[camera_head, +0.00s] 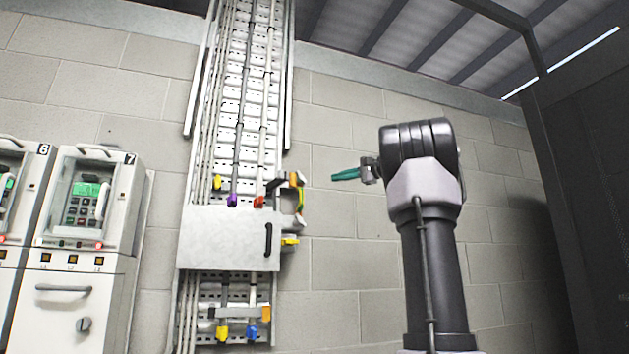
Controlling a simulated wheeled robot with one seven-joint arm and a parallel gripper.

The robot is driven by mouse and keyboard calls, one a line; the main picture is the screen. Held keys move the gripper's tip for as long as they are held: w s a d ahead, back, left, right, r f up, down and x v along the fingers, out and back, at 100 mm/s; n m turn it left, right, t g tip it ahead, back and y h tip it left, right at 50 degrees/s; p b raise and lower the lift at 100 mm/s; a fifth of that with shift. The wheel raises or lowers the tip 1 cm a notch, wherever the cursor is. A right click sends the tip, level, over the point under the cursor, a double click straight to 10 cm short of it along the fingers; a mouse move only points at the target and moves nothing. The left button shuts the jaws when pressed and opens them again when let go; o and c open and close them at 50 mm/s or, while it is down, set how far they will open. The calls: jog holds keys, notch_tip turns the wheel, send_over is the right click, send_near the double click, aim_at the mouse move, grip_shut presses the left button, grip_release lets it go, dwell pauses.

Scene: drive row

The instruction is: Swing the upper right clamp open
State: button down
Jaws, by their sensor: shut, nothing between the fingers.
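On the tall cable tray (288,100), a short dark bar (275,186) with an orange end piece (296,179) sits at the upper right, above the grey cover. It looks like the upper right clamp, but is too small to tell whether it is latched. Beside it are a red piece (259,202) and a purple piece (232,200) on the cables. A lower grey bar (238,313) with an orange end crosses the tray below the cover. My gripper (338,176), with teal fingers, is shut and empty, right of the orange end piece and apart from it in the picture.
A grey cover (222,240) with a black handle (268,240) spans the tray. A green-edged loop (300,203) and a yellow piece (290,241) stick out at its right. Drive cabinets (105,225) stand left. A dark panel (585,190) stands right.

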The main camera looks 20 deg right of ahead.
aim_at(295, 179)
jog(key=w+a, duration=0.7)
jog(key=a, duration=0.2)
dwell(0.4)
jog(key=shift+s+a, duration=0.3)
jog(key=shift+a, duration=0.3)
jog(key=shift+s+a, duration=0.3)
jog(key=shift+a, duration=0.25)
jog(key=shift+d, duration=0.1)
